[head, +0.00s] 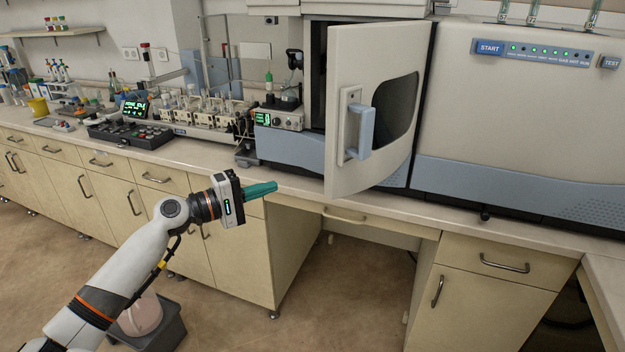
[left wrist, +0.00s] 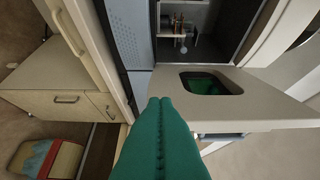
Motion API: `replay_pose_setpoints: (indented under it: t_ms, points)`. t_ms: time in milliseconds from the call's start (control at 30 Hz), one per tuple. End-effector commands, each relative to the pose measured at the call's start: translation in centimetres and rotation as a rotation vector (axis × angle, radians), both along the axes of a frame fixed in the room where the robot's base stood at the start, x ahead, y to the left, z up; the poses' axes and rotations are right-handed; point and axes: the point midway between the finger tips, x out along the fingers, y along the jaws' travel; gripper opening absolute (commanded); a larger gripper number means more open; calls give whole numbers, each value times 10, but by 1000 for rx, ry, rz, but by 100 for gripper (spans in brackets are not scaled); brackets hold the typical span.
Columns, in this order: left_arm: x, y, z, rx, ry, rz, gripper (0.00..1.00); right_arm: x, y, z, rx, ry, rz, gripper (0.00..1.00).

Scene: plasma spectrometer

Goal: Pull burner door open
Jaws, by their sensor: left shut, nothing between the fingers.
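The burner door (head: 372,100) stands swung open, out from the spectrometer's front, with a dark window and a blue handle (head: 360,130) on its outer face. In the left wrist view the door (left wrist: 255,100) juts out to the right, and the open burner compartment (left wrist: 205,35) shows behind it. My left gripper (head: 264,189), with teal fingers, is shut and empty. It is in front of the counter, to the left of the door and lower than the handle, apart from both. Its fingers also show in the left wrist view (left wrist: 160,140). My right gripper is not in view.
The spectrometer body (head: 520,120) fills the right side of the counter. A pump-like unit with a green display (head: 280,117) and a sampler rack (head: 205,112) stand left of the door. Drawers and cabinets (head: 230,235) run below. Open floor lies in front.

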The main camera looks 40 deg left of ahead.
Motion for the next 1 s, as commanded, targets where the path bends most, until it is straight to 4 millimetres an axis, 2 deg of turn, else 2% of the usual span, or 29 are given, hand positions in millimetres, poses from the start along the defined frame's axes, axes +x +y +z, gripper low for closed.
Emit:
replay_pose_setpoints:
  t_ms: [600, 800, 1000]
  points:
    - [90, -41, 5, 2, -4, 4, 0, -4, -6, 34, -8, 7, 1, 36]
    - [81, -69, 3, 4, -2, 3, 0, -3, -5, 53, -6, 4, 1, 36]
    - [79, -78, 1, 3, -3, 4, 0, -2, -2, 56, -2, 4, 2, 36]
